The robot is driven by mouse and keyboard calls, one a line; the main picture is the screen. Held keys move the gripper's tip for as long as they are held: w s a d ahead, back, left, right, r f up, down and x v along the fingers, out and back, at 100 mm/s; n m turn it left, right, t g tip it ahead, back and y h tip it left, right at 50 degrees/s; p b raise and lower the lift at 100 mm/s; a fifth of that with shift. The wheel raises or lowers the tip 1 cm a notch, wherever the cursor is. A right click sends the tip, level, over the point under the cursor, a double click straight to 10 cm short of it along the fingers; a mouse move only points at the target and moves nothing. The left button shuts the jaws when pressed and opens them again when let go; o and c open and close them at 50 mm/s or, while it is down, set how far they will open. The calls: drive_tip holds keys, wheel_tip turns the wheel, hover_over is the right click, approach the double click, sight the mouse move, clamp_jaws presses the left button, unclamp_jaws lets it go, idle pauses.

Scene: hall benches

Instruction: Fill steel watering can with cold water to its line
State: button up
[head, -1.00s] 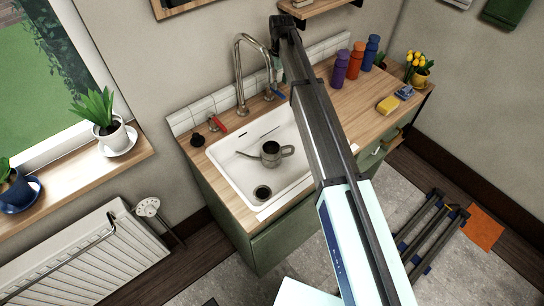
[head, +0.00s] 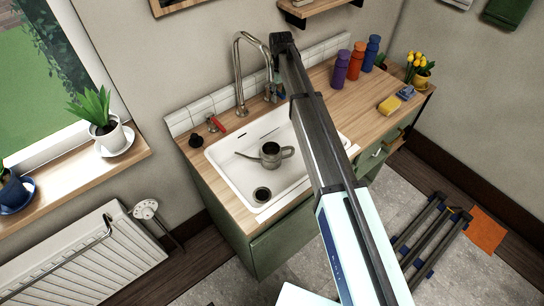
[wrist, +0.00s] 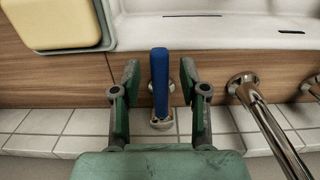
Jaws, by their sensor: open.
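The steel watering can (head: 271,155) stands in the white sink, its thin spout pointing left and its handle to the right. The drain (head: 262,194) is in front of it. No water stream is visible from the tall curved tap (head: 238,75). A red lever (head: 216,123) is left of the tap. In the wrist view, my gripper (wrist: 160,78) is open, with one finger on each side of a blue lever (wrist: 160,85). Gaps show between the lever and both fingers. In the head view, my arm mostly hides this spot. The can's fill line and water level cannot be made out.
Purple, orange and blue bottles (head: 357,55) stand at the back right of the counter, with a yellow sponge (head: 390,105) in front. A cream block with a green edge (wrist: 55,22) is near my gripper. The tap's chrome pipe (wrist: 262,115) is close on the right.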

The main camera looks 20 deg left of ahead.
drive_tip(key=shift+w+d+n, duration=0.2)
drive_tip(key=shift+w+n, duration=0.25)
drive_tip(key=shift+n, duration=0.4)
drive_tip(key=shift+w+d+n, duration=0.15)
drive_tip(key=shift+w+n, duration=0.3)
drive_tip(key=shift+n, duration=0.4)
drive_tip(key=shift+w+n+p, duration=0.35)
drive_tip(key=shift+w+n, duration=0.6)
drive_tip(key=shift+n, duration=0.65)
drive_tip(key=shift+s+m, duration=0.85)
drive_tip(key=shift+m, duration=0.65)
idle(3.2)
